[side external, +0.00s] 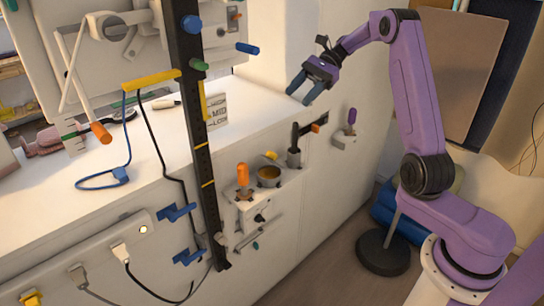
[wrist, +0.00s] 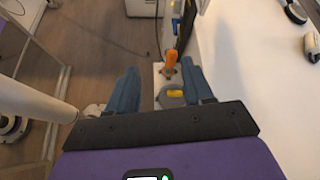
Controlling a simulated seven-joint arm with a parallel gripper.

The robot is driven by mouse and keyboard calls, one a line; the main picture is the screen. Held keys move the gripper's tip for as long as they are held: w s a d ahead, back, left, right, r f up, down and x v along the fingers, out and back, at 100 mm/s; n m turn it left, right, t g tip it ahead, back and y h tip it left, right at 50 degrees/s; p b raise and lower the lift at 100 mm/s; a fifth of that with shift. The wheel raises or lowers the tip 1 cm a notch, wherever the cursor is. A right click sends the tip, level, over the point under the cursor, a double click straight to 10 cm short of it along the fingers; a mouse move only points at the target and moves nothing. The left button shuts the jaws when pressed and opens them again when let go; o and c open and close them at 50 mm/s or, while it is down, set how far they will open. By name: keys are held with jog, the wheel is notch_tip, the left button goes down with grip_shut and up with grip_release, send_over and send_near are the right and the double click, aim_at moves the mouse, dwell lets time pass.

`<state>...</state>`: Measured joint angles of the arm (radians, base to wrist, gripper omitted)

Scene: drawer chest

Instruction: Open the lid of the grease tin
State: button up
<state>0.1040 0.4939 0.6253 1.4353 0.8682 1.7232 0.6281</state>
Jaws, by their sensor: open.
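A small round tin (side external: 268,173), which looks like the grease tin, sits on a shelf on the front of the white counter. Its top looks yellow-brown, and a small yellow piece (side external: 271,155) shows at its back edge. I cannot tell for sure whether its lid is shut. In the wrist view, a yellow piece (wrist: 175,93) shows between my fingers, near the right one, with the tin partly hidden below it. My gripper (side external: 303,92) is open and empty, above and to the right of the tin, apart from it. Its blue fingers also show in the wrist view (wrist: 159,68).
An orange-handled tool (side external: 243,175) stands left of the tin. A dark holder with an upright tool (side external: 294,156) is to its right. A black upright post (side external: 195,120) stands to the left. The air between my gripper and the shelf looks clear.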

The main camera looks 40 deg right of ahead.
jog(key=s+a+r+m+t+y, duration=0.25)
jog(key=s+t, duration=0.35)
jog(key=t, duration=0.6)
jog(key=m+t+h, duration=0.5)
jog(key=t+h, duration=0.3)
jog(key=h, duration=0.1)
send_near(276, 158)
jog(key=x, duration=0.7)
jog(key=f+x, duration=0.1)
jog(key=x, duration=0.3)
jog(key=shift+w+d+r, duration=0.15)
jog(key=shift+w+d, duration=0.1)
jog(key=shift+w, duration=0.35)
